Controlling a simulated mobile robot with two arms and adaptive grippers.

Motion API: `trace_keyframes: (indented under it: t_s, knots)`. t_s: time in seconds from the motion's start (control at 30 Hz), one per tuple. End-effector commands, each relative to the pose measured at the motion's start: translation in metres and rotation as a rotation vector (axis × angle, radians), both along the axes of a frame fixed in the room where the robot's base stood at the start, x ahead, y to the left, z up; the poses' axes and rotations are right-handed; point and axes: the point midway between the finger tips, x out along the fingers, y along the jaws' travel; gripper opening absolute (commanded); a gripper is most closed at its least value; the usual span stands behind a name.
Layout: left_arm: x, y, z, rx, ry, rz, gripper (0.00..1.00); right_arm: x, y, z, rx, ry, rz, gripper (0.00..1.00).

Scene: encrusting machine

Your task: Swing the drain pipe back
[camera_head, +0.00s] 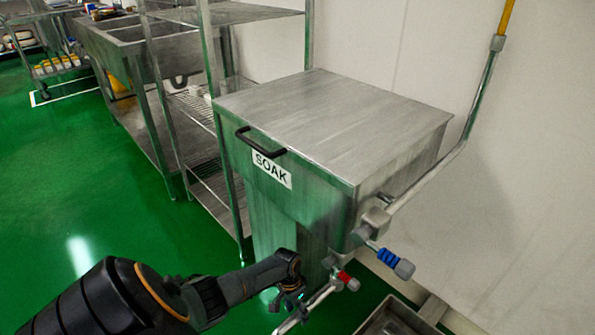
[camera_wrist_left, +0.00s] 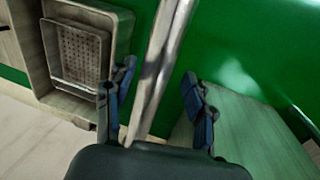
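The drain pipe (camera_head: 317,299) is a bare metal tube. It slants down and to the left from the red-handled valve (camera_head: 346,281) at the lower front of the SOAK tank (camera_head: 330,130). My left gripper (camera_head: 290,293) is beside the pipe, low in front of the tank. In the left wrist view the pipe (camera_wrist_left: 165,55) runs between the two spread fingers of my left gripper (camera_wrist_left: 159,74). It lies closer to the left finger, and the right finger is clearly apart from it. Whether the left finger touches it I cannot tell. My right gripper is not in view.
A blue-handled valve (camera_head: 396,263) and a supply pipe (camera_head: 445,165) are on the tank's right side. A metal floor drain basin (camera_head: 374,324) with a perforated plate (camera_wrist_left: 82,52) lies below. A wire shelf rack (camera_head: 203,110) stands left of the tank.

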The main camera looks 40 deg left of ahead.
Motion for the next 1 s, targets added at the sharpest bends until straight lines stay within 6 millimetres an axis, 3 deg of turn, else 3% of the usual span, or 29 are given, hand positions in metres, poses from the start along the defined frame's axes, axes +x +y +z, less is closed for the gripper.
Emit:
trace_keyframes:
  t_s: [0.37, 0.8, 1.0]
  knots:
    - [0.002, 0.002, 0.014, -0.003, -0.005, 0.001, 0.54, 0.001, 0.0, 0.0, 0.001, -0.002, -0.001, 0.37]
    - [0.002, 0.018, 0.094, 0.0, -0.004, -0.001, 0.54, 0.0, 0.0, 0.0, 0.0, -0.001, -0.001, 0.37]
    - [0.002, 0.023, 0.114, -0.001, -0.001, 0.001, 0.54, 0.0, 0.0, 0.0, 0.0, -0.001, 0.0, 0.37]
